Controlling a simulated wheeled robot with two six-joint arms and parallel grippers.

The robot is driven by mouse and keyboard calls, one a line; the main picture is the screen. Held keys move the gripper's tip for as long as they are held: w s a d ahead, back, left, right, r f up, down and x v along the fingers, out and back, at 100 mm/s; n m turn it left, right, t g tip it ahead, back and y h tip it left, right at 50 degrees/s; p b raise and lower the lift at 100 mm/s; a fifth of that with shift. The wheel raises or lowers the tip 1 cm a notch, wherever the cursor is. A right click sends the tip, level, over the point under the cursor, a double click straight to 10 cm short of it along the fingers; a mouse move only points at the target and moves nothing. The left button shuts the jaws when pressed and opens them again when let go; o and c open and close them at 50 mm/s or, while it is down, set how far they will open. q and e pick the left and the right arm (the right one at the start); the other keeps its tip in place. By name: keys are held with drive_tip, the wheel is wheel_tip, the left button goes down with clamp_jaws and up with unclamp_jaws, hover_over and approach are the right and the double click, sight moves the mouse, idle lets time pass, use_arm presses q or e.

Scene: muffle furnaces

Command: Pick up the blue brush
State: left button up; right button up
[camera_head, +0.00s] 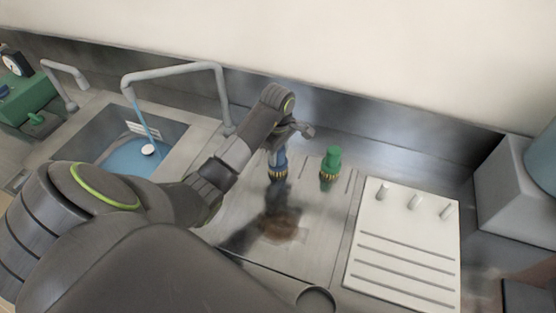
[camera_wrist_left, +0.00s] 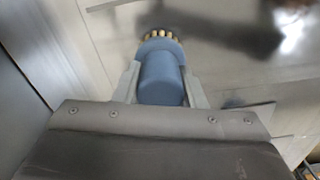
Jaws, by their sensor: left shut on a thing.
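The blue brush (camera_head: 279,162) is in the middle of the head view, with its bristles pointing down over the metal counter. My left gripper (camera_head: 290,137) is above it and shut on its handle. In the left wrist view, the blue brush (camera_wrist_left: 162,75) sits between the two fingers of my left gripper (camera_wrist_left: 163,88), its tan bristles at the far end. I cannot tell whether the bristles touch the counter. My right gripper does not show.
A green brush (camera_head: 331,163) stands just right of the blue one. A brown stain (camera_head: 284,226) lies on the counter (camera_head: 318,235). A white pegged rack (camera_head: 403,250) is at right. A sink (camera_head: 172,137) with running water and a faucet (camera_head: 175,72) are at left.

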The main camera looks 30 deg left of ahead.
use_arm(q)
drive_tip(key=shift+f, duration=0.1)
drive_tip(key=shift+c, duration=1.1)
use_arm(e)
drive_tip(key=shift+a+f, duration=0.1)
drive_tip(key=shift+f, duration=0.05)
use_arm(q)
drive_tip(key=shift+r, duration=0.45)
wheel_tip(320, 180, up, 3)
drive_tip(key=shift+f, duration=0.2)
wheel_tip(320, 180, up, 6)
drive_tip(key=p, duration=0.5)
drive_tip(key=shift+f, duration=0.2)
drive_tip(key=shift+r+p, duration=0.55)
drive_tip(key=shift+p, duration=0.2)
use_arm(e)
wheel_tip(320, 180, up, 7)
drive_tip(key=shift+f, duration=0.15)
use_arm(q)
drive_tip(key=shift+f, duration=0.1)
